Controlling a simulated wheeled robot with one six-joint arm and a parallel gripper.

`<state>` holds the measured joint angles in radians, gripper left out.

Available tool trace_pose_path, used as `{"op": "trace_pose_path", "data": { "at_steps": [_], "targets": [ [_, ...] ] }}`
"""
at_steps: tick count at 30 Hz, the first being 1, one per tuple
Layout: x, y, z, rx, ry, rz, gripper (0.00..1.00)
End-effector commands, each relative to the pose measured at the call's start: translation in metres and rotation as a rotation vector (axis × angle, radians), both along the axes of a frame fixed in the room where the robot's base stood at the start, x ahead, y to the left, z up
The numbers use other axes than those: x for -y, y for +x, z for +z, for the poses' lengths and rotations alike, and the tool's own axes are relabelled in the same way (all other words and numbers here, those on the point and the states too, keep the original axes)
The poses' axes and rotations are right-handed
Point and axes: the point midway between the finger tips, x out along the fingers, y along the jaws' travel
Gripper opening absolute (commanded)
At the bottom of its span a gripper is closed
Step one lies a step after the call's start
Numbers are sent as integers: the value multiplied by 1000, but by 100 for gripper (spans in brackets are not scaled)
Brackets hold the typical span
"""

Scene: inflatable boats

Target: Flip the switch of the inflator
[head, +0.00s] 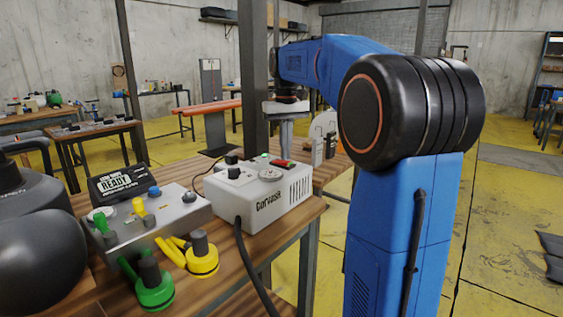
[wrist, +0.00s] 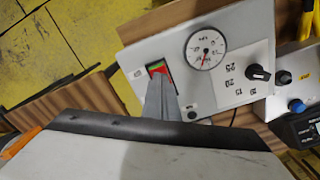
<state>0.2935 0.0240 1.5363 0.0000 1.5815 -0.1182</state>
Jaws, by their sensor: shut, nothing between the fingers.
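The inflator is a white box (head: 262,207) standing on the wooden workbench in the head view. Its top panel (wrist: 240,85) shows in the wrist view, with a round gauge (wrist: 205,48) and a black knob (wrist: 258,72). The switch (wrist: 157,67) is a red and green rocker in a dark frame; in the head view it shows small and red (head: 278,162). My gripper (wrist: 158,82) is shut and empty, its fingertips over the switch's lower part in the wrist view. I cannot tell whether they touch it. In the head view my gripper (head: 286,140) points down behind the inflator.
A grey control box (head: 165,213) with a READY display (head: 117,182) stands to the inflator's left. Green (head: 154,290) and yellow (head: 202,260) valve fittings lie in front of it. A black hose (head: 250,270) runs from the inflator over the bench front.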

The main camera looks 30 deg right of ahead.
Motion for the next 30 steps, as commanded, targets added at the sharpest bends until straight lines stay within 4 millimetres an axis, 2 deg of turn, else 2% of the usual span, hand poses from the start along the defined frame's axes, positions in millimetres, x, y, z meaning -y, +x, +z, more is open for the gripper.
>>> {"op": "trace_pose_path", "data": {
  "at_steps": [30],
  "targets": [
    [0, 0, -11, -1, 0, 0, 0]
  ]
}}
